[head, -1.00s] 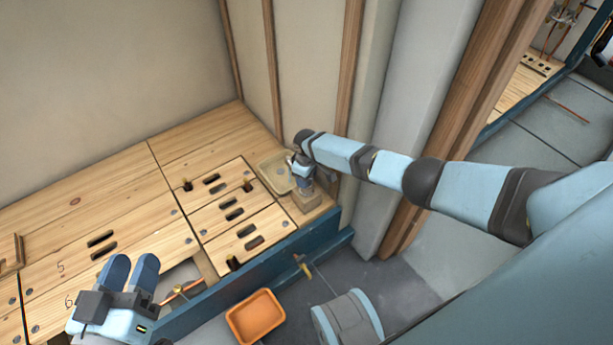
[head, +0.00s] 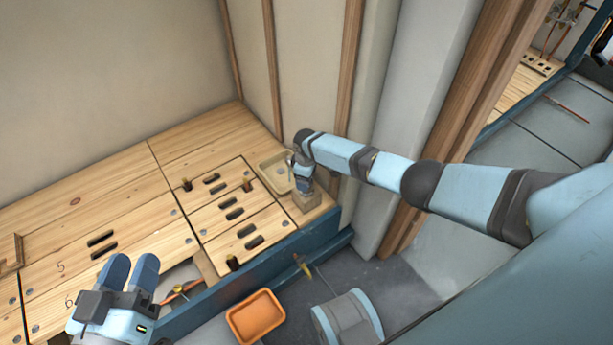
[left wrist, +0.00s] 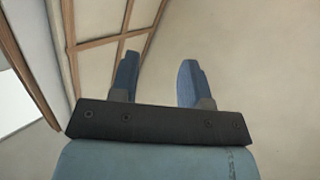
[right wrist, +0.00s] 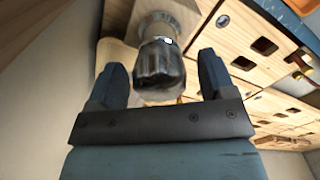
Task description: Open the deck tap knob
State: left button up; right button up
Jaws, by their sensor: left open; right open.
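In the right wrist view a dark grey, ribbed tap knob (right wrist: 158,72) on a pale metal body stands between the two blue fingers of my right gripper (right wrist: 162,78). The fingers are open, one on each side, with visible gaps to the knob. In the head view my right gripper (head: 303,178) is at the far right corner of the wooden deck, by a wooden block (head: 313,201), and hides the knob. My left gripper (head: 131,272) is open and empty over the deck's near left part. Its fingers also show empty in the left wrist view (left wrist: 158,75).
A beige basin (head: 270,172) is set in the deck beside my right gripper. Slotted wooden panels (head: 205,190) cover the deck. A wall with wooden studs (head: 350,70) stands close behind. An orange tray (head: 256,317) lies on the floor below the blue edge beam (head: 270,271).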

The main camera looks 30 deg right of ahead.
notch_tip(320, 180, up, 10)
jog(key=p, duration=0.5)
jog(key=shift+r, duration=0.1)
pick_arm(q)
jog(key=shift+n+t+y, duration=0.4)
jog(key=shift+t, duration=0.5)
jog(key=r, duration=0.1)
jog(key=a+r+p, duration=0.1)
jog(key=r, duration=0.3)
jog(key=shift+a+p, duration=0.25)
jog(key=shift+p, duration=0.1)
pick_arm(e)
notch_tip(320, 180, up, 4)
jog(key=shift+f, duration=0.25)
